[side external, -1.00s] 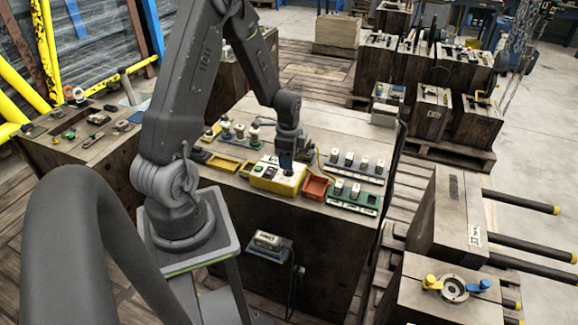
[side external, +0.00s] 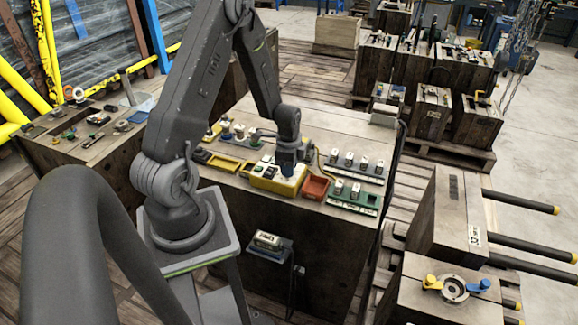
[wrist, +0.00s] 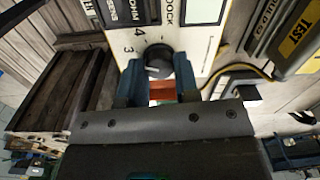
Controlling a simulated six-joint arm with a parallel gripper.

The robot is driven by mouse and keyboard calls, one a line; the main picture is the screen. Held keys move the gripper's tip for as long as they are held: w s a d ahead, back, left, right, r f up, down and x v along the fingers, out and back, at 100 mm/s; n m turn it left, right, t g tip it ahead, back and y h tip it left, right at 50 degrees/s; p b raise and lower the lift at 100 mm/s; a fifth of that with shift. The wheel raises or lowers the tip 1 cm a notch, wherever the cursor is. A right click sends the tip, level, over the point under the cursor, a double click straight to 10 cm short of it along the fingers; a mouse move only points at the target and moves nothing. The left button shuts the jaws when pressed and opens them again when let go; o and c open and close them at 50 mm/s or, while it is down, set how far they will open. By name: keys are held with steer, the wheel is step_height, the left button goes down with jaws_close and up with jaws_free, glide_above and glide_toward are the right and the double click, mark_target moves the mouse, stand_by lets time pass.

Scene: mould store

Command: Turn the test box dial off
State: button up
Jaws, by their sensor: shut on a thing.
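The test box (side external: 262,184) is yellow with a pale top panel and stands on the wooden bench. In the wrist view its white panel (wrist: 203,42) fills the upper middle. The black round dial (wrist: 159,57) has a light mark on its face, with printed numbers such as 3 and 4 to its left. My gripper (wrist: 157,72) is shut on the dial, a blue finger on each side of it. In the side view my gripper (side external: 288,172) points down at the box's right part and hides the dial. I cannot tell exactly which setting the mark points to.
An orange-red tray (side external: 316,188) stands right of the box, and a green strip with white-topped parts (side external: 352,198) lies beyond it. A yellow tray (side external: 223,162) lies to the left. A yellow cable (wrist: 235,68) runs close to the box's right side.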

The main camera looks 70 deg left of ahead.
steer(key=shift+c, duration=1.3)
steer(key=shift+n, duration=0.3)
steer(key=n, duration=1.1)
steer(key=shift+a+n, duration=0.1)
steer(key=shift+n, duration=0.3)
steer(key=n, duration=1.1)
steer(key=shift+n, duration=0.4)
